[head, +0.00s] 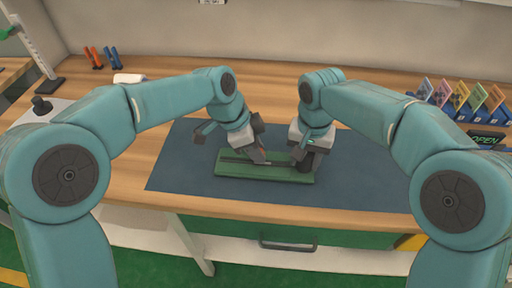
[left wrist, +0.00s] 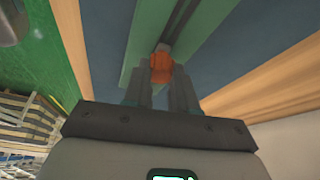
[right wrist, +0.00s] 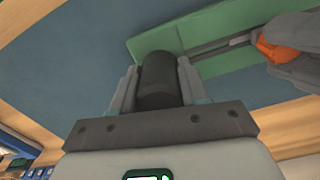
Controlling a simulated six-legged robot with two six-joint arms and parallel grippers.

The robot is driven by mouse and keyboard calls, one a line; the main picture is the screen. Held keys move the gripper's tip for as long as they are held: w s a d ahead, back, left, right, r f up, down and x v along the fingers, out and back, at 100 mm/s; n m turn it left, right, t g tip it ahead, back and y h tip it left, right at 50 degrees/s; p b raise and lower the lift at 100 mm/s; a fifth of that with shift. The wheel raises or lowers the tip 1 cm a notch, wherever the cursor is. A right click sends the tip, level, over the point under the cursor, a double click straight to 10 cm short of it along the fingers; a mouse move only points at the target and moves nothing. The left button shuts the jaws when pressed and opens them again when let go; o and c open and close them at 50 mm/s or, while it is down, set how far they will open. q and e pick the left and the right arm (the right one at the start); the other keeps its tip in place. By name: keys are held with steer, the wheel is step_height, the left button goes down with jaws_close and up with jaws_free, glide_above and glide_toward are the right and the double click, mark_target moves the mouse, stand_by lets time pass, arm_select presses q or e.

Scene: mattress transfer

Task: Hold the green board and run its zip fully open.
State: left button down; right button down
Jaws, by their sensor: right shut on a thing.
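The green board (head: 262,171) lies flat on the dark blue mat, with a dark zip track along its top. My right gripper (head: 304,158) is shut on a black upright cylinder at the board's right end; the right wrist view shows this cylinder (right wrist: 158,80) between the fingers. My left gripper (head: 264,158) is at the track, to the left of the right gripper. In the left wrist view, an orange zip pull (left wrist: 161,66) sits between its fingers. I cannot tell whether they grip it. The pull also shows in the right wrist view (right wrist: 277,52).
The blue mat (head: 185,170) is clear around the board on the wooden table. A rack of coloured cards (head: 462,98) stands at the back right. Orange and blue tools (head: 100,57) and a white item (head: 129,78) are at the back left.

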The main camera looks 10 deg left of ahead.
mark_target(269, 165)
arm_select(q)
steer(key=shift+d, duration=1.7)
steer(key=c, duration=1.2)
jaws_free()
steer(key=shift+a, duration=0.1)
arm_select(e)
steer(key=shift+a, duration=0.1)
arm_select(q)
steer(key=o, duration=0.3)
steer(key=v, duration=1.2)
arm_select(e)
steer(key=shift+c, duration=2.4)
jaws_free()
